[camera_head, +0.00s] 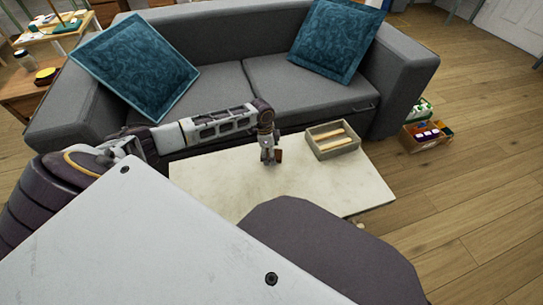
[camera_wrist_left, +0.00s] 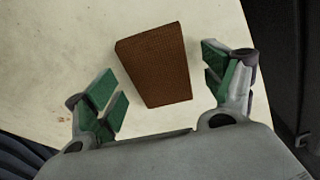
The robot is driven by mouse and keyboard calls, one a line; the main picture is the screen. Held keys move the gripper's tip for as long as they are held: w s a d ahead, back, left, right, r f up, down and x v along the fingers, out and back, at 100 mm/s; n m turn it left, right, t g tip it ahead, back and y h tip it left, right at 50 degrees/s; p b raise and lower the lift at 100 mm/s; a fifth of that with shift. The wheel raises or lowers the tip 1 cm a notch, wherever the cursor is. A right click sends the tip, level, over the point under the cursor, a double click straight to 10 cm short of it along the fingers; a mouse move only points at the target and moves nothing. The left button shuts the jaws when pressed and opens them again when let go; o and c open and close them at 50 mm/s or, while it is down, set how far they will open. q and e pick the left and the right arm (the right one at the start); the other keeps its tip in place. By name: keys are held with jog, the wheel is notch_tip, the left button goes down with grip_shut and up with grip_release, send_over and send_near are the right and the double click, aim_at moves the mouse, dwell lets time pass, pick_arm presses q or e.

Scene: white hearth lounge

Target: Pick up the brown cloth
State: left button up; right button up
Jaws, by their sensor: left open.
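The brown cloth (camera_wrist_left: 155,65) is a small, folded-looking brown rectangle on the pale table (camera_head: 215,185). In the left wrist view it lies between and slightly beyond the two green-padded fingers of my left gripper (camera_wrist_left: 165,82), with gaps on both sides. My left gripper is open and empty. In the head view my left gripper (camera_head: 268,157) is over the table, pointing down, and a small part of the brown cloth (camera_head: 278,155) shows just right of it; the rest is hidden behind the gripper. My right gripper is not in view.
A grey tray (camera_head: 346,150) with pale sticks stands on the table right of the gripper. A grey sofa (camera_head: 290,85) with blue cushions is close behind the table. Boxes (camera_head: 426,136) of small items stand on the floor at right. The table's left part is clear.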

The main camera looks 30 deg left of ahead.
pick_arm(q)
jog(key=c, duration=1.2)
jog(key=shift+r, duration=0.15)
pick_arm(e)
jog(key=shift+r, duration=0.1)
pick_arm(q)
jog(key=shift+r, duration=0.4)
notch_tip(320, 180, up, 8)
jog(key=p, duration=0.3)
jog(key=shift+f+p, duration=0.1)
jog(key=shift+p, duration=0.3)
jog(key=shift+r, duration=0.6)
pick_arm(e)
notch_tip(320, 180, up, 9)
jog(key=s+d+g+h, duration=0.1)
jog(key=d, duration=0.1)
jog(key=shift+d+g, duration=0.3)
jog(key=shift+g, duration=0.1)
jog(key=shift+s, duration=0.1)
